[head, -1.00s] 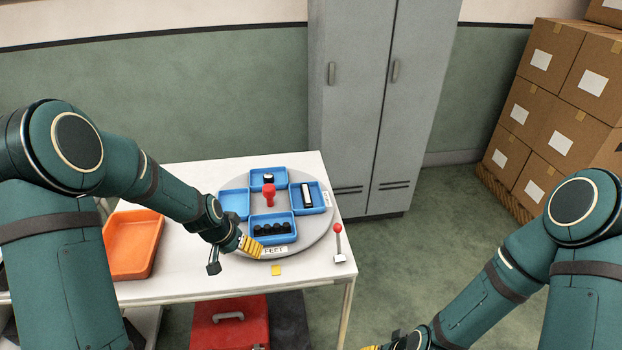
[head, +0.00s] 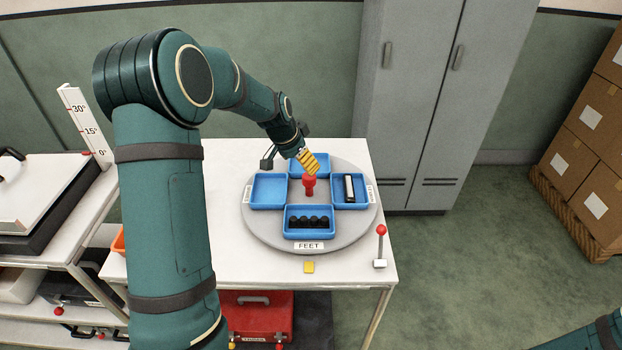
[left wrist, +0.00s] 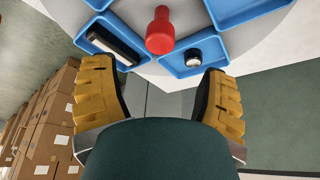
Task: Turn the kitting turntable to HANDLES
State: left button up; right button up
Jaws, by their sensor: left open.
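The kitting turntable (head: 256,228) is a grey disc on a white table, with a red knob (head: 309,186) at its centre. Its front label (head: 309,245) reads FEET, facing the yellow marker (head: 308,267). The front blue tray (head: 309,233) holds several black feet. The right tray (head: 350,205) holds a black-and-white bar, and the left tray (head: 268,190) is empty. In the left wrist view, the back tray (left wrist: 181,69) holds a small round black-and-white part. My left gripper (head: 309,164) is open above the back tray, near the knob (left wrist: 160,32). My right gripper is out of view.
A red-tipped lever (head: 380,245) stands at the table's right front corner. A white scale with degree marks (head: 85,125) and a fryer-like unit (head: 45,205) are at the left. A grey locker (head: 430,110) stands behind. A red toolbox (head: 257,315) is below.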

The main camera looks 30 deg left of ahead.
aim_at(308, 176)
pick_arm(q)
jog(key=b+x, duration=0.1)
jog(key=x, duration=0.8)
jog(key=shift+w+r, duration=0.1)
grip_shut()
